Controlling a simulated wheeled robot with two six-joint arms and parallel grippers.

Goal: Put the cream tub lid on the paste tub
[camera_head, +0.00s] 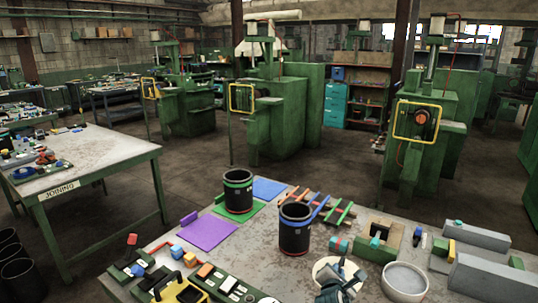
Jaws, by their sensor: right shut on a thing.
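The cream tub lid (324,267) is a pale round disc near the bottom centre of the head view. My right gripper (340,274) is over it and shut on it, covering part of the disc. I cannot tell whether the lid touches the table. The paste tub (405,279) is a wide, low, round, pale grey tub to the right of the lid, on the table near its front. Its top shows a light grey surface inside the rim, with no lid on it. My left gripper is not in view.
Two black cylinders, one with a green band (238,192) and one with a blue band (295,228), stand behind the lid. Grey bars (490,277) lie right. Small coloured parts crowd the front left.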

